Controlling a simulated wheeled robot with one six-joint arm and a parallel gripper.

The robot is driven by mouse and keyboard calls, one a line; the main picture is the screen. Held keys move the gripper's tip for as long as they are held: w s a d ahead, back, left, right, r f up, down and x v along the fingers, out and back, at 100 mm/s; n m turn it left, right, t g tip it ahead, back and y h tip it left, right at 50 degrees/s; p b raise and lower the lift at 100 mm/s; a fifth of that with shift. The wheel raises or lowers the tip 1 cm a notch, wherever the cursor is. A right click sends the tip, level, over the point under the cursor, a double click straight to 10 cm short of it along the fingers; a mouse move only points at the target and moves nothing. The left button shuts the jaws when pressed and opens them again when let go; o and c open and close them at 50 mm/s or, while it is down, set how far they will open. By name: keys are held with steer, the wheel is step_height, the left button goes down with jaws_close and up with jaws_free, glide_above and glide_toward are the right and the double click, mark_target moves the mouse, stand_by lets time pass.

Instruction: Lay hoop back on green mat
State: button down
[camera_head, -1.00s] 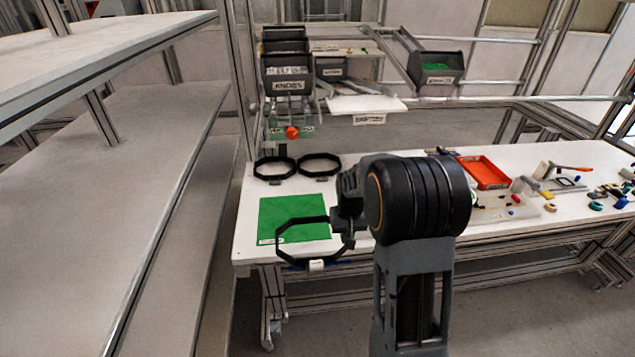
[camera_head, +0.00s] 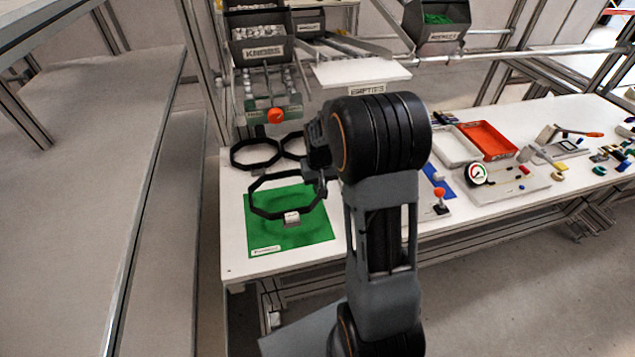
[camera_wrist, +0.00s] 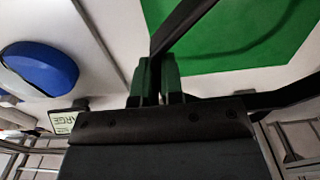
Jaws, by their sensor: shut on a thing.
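The hoop (camera_head: 254,208) is a black octagonal ring with a small pale tag at its near side. My gripper (camera_head: 322,180) is shut on the hoop's right side and holds it over the green mat (camera_head: 262,232). In the wrist view my gripper (camera_wrist: 160,80) pinches the black hoop bar (camera_wrist: 182,24), with the green mat (camera_wrist: 235,35) beyond it. A shadow curve shows on the mat there, so the hoop appears to be above it. The mat lies flat near the left end of the white table, with a small label at its near left corner.
Two black octagonal rings lie behind the mat; the left one (camera_head: 256,153) is clear, the other partly hidden by my arm. A red tray (camera_head: 487,140), a gauge (camera_head: 478,174) and small parts stand to the right. A red knob (camera_head: 275,115) is behind the rings.

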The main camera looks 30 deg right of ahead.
mark_target(319, 207)
steer(key=shift+f+b, duration=2.35)
steer(key=shift+f, duration=0.9)
steer(key=shift+f+b, duration=0.4)
steer(key=shift+f, duration=0.15)
steer(key=c, duration=1.2)
jaws_free()
steer(key=shift+o, duration=0.2)
step_height(319, 207, up, 14)
steer(key=shift+f+p, duration=0.1)
steer(key=shift+p, duration=0.4)
steer(key=shift+s+f, duration=0.1)
steer(key=shift+f, duration=0.15)
steer(key=s+a+r+n+t+p, duration=0.1)
steer(key=s+a+r+p, duration=0.1)
steer(key=s, duration=0.6)
steer(key=s+a+r+n+t+p, duration=0.1)
steer(key=s+a+r+t+p, duration=0.1)
steer(key=s+a+r, duration=0.2)
steer(key=s+a, duration=0.3)
steer(key=s, duration=0.1)
steer(key=shift+a, duration=0.25)
